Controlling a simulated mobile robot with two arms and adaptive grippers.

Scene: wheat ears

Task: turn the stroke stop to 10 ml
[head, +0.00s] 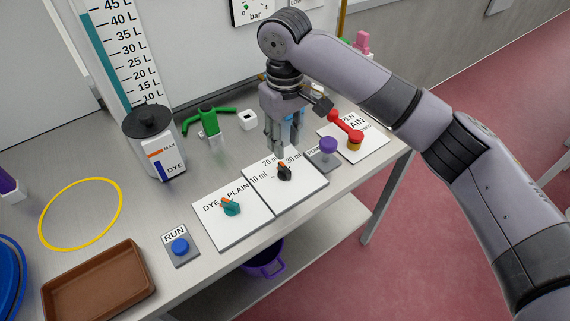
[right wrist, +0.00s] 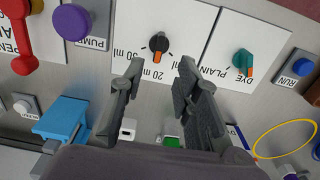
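The stroke stop is a black knob (head: 285,174) with an orange pointer, on a white plate (head: 309,189) marked 10 ml, 20 ml and 30 ml. It also shows in the right wrist view (right wrist: 158,43), where its orange pointer aims at the 20 ml mark. My right gripper (head: 276,151) points down above the plate, just behind the knob in the head view. In the right wrist view its two fingers (right wrist: 161,72) are spread apart, with nothing between them and the knob beyond their tips. My left gripper is not in view.
Left of the plate is a DYE/PLAIN plate with a teal knob (head: 232,208), then a blue RUN button (head: 180,246). Right of it are a purple PUMP knob (head: 328,145) and a red lever (head: 345,126). A dye canister (head: 153,145) and green fitting (head: 208,122) stand behind.

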